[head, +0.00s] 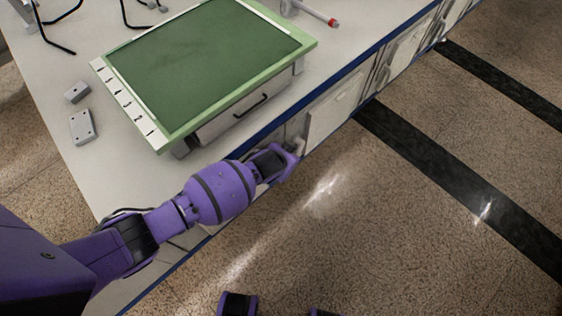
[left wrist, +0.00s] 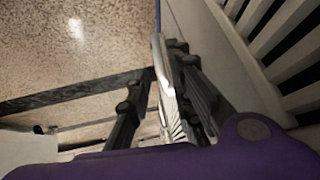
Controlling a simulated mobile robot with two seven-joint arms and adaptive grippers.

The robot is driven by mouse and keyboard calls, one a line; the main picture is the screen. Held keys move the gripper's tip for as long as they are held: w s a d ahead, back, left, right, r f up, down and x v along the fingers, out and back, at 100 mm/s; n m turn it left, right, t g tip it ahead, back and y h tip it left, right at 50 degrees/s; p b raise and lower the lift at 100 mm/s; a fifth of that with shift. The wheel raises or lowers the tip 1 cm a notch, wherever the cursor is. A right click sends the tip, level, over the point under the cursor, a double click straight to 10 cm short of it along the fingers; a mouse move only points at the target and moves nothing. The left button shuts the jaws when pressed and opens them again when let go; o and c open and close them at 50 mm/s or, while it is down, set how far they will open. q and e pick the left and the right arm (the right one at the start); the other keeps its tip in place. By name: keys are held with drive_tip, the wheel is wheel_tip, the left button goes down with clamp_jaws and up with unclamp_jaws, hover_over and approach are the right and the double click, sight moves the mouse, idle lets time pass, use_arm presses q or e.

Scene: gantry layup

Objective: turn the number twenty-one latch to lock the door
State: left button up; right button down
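My left arm reaches from the left in the head view to the cabinet fronts under the bench; its gripper is hidden there behind my wrist. In the left wrist view the two dark fingers of my left gripper (left wrist: 162,92) stand on either side of a pale metal bar (left wrist: 160,62), which looks like a latch or handle. I cannot tell whether they touch it. No number twenty-one is readable. A pale cabinet door (head: 332,106) shows beyond my wrist in the head view.
The white bench (head: 65,150) carries a green-topped board (head: 308,46) with a numbered strip, two small grey blocks (head: 82,127) and a red-tipped rod (head: 318,14). White slats (left wrist: 288,35) lie close beside the left gripper. The speckled floor (head: 400,220) is clear.

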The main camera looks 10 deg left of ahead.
use_arm(q)
drive_tip(key=v, duration=0.7)
drive_tip(key=shift+s+f, duration=0.1)
drive_tip(key=shift+f, duration=0.05)
